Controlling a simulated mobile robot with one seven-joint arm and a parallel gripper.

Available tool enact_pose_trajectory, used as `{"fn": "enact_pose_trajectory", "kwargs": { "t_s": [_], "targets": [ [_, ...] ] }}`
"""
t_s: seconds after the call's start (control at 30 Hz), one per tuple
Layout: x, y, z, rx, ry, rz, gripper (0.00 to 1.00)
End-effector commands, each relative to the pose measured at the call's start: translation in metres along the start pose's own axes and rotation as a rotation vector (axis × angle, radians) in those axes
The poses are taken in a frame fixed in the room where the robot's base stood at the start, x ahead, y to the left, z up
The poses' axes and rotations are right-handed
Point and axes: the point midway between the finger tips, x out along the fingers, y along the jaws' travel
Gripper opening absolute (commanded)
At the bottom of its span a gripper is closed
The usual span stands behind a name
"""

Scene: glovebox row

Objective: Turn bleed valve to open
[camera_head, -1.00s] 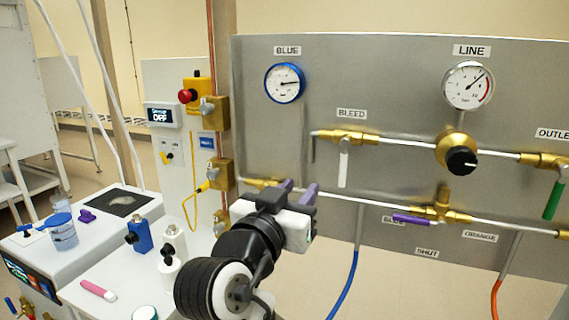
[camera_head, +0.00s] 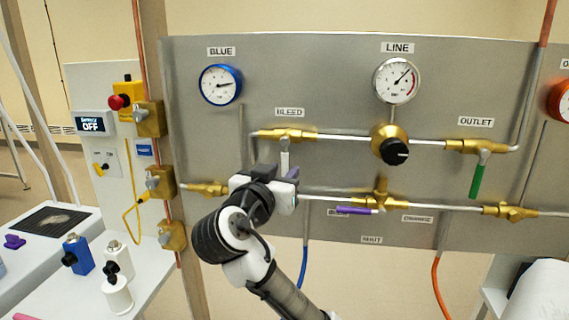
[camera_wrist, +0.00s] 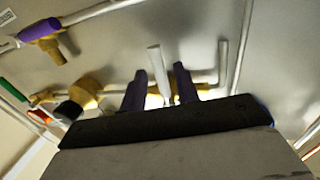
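The bleed valve (camera_head: 289,135) is a brass fitting on the upper pipe, under the BLEED label (camera_head: 290,112). Its white lever handle (camera_head: 285,155) hangs straight down, across the pipe. My gripper (camera_head: 280,173) is at the lower end of this handle, and its body hides part of the pipework behind. In the wrist view, two purple fingers stand apart, with the white handle (camera_wrist: 154,60) showing in the gap between them. A gap shows beside the handle, so the fingers do not look closed on it. Contact cannot be told.
The blue gauge (camera_head: 221,85) and line gauge (camera_head: 397,80) are above. A regulator with black knob (camera_head: 396,151) and a green outlet handle (camera_head: 477,181) are to the right. A purple handle (camera_head: 356,210) is on the lower pipe. The emergency-stop button (camera_head: 119,102) is left.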

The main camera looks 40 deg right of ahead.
Motion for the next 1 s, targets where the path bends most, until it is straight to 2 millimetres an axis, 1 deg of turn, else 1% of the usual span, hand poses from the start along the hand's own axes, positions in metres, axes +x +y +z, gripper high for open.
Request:
{"fn": "enact_pose_trajectory", "kwargs": {
  "t_s": [0.03, 0.1, 0.2, 0.5, 0.57, 0.73, 0.77, 1.0],
  "targets": [
    [0.007, 0.0, -0.002, -0.002, 0.0, 0.002, 0.31],
    [0.013, 0.0, -0.002, -0.002, 0.0, 0.002, 0.31],
    [0.019, 0.0, -0.001, -0.001, 0.001, 0.0, 0.31],
    [0.021, -0.001, 0.0, -0.001, 0.001, -0.001, 0.31],
    [0.021, 0.0, 0.0, -0.001, 0.002, -0.001, 0.24],
    [0.021, -0.001, 0.0, -0.001, 0.002, -0.001, 0.02],
    [0.021, 0.0, 0.0, -0.001, 0.002, -0.001, 0.0],
    [0.021, 0.0, 0.0, -0.001, 0.002, -0.001, 0.0]
  ]
}}
